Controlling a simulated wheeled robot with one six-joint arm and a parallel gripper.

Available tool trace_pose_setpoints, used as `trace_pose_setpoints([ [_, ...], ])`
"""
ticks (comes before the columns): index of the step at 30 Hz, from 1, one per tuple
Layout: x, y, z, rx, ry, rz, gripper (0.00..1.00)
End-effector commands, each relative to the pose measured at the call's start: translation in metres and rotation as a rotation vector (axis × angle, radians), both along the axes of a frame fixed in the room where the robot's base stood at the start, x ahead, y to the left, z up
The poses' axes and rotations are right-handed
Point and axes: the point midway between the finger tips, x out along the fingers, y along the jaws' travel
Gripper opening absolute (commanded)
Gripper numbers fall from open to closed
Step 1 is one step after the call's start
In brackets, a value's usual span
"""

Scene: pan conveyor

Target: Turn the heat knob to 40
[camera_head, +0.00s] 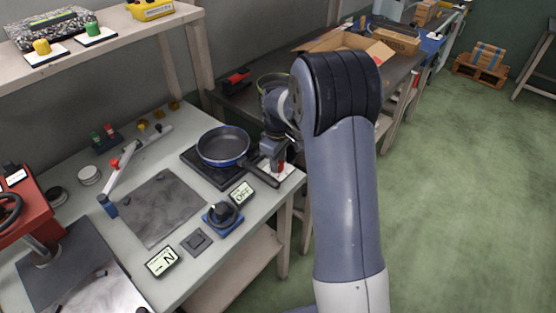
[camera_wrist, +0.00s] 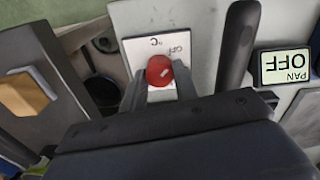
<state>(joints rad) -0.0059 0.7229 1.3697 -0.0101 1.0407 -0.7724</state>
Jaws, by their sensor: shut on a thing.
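The red heat knob (camera_wrist: 160,71) sits on a white plate (camera_wrist: 140,50) marked "°C" and "OFF" in the wrist view. A short white mark shows on the knob's face. My gripper (camera_wrist: 160,82) is shut on the knob, with one finger on each side of it. In the head view my gripper (camera_head: 274,160) reaches down to the table's right edge, and the red knob (camera_head: 281,166) shows partly there beside the pan handle. The scale numbers are mostly hidden, so I cannot tell the knob's setting.
A blue-rimmed frying pan (camera_head: 223,145) rests on a dark hotplate (camera_head: 196,168), its handle close to my gripper. A display (camera_head: 242,193) reads "OFF", also in the wrist view (camera_wrist: 285,67) as "PAN OFF". A black knob on a blue base (camera_head: 222,214) stands nearby.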

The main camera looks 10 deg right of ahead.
Motion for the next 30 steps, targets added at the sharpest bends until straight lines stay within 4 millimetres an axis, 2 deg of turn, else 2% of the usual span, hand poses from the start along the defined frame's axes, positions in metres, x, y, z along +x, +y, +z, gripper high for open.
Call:
trace_pose_setpoints([
  [1, 0.0001, 0.0001, 0.0002, 0.000, 0.000, 0.000, 0.14],
  [4, 0.0001, 0.0000, 0.0003, 0.000, 0.000, 0.000, 0.06],
  [14, 0.0002, 0.0001, 0.0005, 0.000, 0.000, -0.045, 0.06],
  [20, 0.0003, 0.0001, 0.0007, 0.000, -0.001, -0.161, 0.06],
  [30, 0.0007, 0.0000, 0.0010, 0.000, -0.001, -0.469, 0.06],
])
